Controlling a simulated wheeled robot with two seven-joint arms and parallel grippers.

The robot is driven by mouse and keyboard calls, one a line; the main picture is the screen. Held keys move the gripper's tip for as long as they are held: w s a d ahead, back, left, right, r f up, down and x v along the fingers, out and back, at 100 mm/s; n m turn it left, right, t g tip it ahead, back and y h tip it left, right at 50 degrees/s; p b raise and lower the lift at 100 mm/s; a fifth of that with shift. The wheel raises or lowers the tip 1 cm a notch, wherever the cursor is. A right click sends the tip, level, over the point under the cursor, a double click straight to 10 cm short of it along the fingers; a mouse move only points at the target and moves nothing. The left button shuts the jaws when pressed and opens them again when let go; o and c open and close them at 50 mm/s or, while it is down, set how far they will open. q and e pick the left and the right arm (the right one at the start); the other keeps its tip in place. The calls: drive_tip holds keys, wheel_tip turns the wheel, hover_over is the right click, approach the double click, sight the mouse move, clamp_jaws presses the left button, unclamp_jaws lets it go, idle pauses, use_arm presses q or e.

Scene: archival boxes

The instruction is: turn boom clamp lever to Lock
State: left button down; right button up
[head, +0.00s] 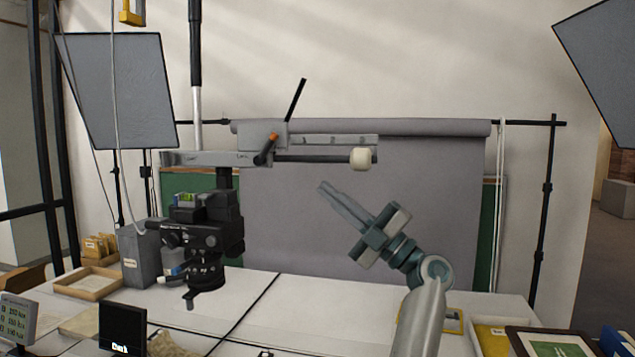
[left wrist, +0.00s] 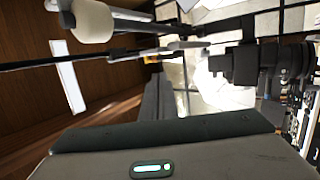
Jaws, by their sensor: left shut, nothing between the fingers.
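The boom clamp (head: 265,131) is a grey block on the boom at centre-left in the head view. A short lever (head: 266,148), black with an orange part, slants down-left from it across a plate (head: 215,158) with small lettering too small to read surely. My left gripper (head: 322,185) is shut and empty, its fingers pointing up-left. In the picture it is right of and below the lever, clearly apart from it. In the left wrist view its fingers (left wrist: 160,100) show above its housing. The lever cannot be made out there. My right gripper is not in view.
A cream knob (head: 361,158) ends the boom's rod; it also shows in the left wrist view (left wrist: 92,20). A longer black handle (head: 295,100) rises above the clamp. A black camera (head: 200,235) hangs below the boom. The white table (head: 310,310) has clear room in its middle.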

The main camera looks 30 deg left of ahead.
use_arm(q)
drive_tip(key=p, duration=0.3)
approach(272, 145)
drive_tip(key=p+x, duration=0.3)
drive_tip(key=x, duration=0.1)
drive_tip(key=shift+w+a+r, duration=0.1)
drive_tip(key=shift+a+r, duration=0.1)
drive_tip(key=shift+r, duration=0.2)
drive_tip(key=shift+p+x, duration=0.45)
drive_tip(key=shift+x, duration=0.4)
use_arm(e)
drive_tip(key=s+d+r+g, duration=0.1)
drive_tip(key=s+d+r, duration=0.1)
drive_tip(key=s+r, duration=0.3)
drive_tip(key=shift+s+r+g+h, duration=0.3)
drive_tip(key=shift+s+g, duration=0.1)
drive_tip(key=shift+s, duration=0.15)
use_arm(q)
drive_tip(key=shift+a+f, duration=0.1)
drive_tip(key=shift+a, duration=0.15)
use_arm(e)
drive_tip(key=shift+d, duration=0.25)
